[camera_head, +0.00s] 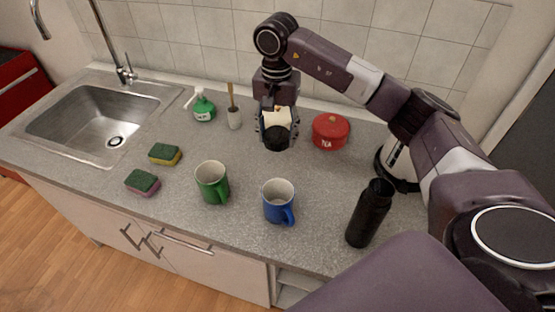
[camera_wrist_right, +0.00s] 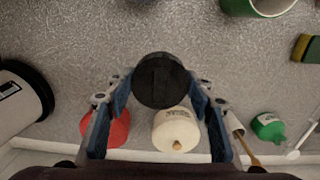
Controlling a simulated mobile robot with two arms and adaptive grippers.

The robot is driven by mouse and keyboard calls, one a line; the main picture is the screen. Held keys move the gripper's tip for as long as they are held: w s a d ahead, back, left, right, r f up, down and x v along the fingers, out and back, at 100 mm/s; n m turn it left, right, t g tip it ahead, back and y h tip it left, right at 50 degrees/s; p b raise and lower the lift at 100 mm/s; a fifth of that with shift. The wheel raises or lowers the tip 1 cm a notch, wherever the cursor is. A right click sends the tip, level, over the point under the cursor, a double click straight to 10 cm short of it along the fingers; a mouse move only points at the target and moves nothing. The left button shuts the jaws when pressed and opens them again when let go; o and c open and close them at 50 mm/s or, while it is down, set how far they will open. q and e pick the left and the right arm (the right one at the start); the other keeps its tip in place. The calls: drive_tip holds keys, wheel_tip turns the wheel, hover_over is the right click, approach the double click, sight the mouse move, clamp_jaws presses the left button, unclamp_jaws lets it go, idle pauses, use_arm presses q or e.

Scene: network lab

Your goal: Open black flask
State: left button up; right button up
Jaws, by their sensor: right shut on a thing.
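The black flask (camera_head: 369,214) stands upright on the counter at the right of the head view. Its top looks open, with no cap on it. My right gripper (camera_head: 277,139) is above the counter, well left of and behind the flask. It is shut on a round black cap (camera_wrist_right: 162,80), which sits between the blue-padded fingers in the wrist view. The cap also shows dark at the gripper's tip in the head view. My left gripper is in neither view.
A blue mug (camera_head: 279,203) and a green mug (camera_head: 212,182) stand left of the flask. A red tea tin (camera_head: 330,131), a cream canister (camera_wrist_right: 176,131) and a green soap bottle (camera_head: 203,107) are at the back. Two sponges lie near the sink (camera_head: 92,113). A kettle (camera_head: 398,160) is partly hidden.

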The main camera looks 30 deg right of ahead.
drive_tip(key=p, duration=0.2)
hover_over(277, 171)
wheel_tip(277, 171, down, 7)
wheel_tip(277, 171, down, 3)
drive_tip(key=shift+f+p, duration=0.2)
drive_tip(key=shift+p, duration=0.25)
drive_tip(key=shift+f, duration=0.4)
drive_tip(key=shift+f+b, duration=0.25)
drive_tip(key=shift+b, duration=0.05)
drive_tip(key=o, duration=1.3)
drive_tip(key=shift+r, duration=0.1)
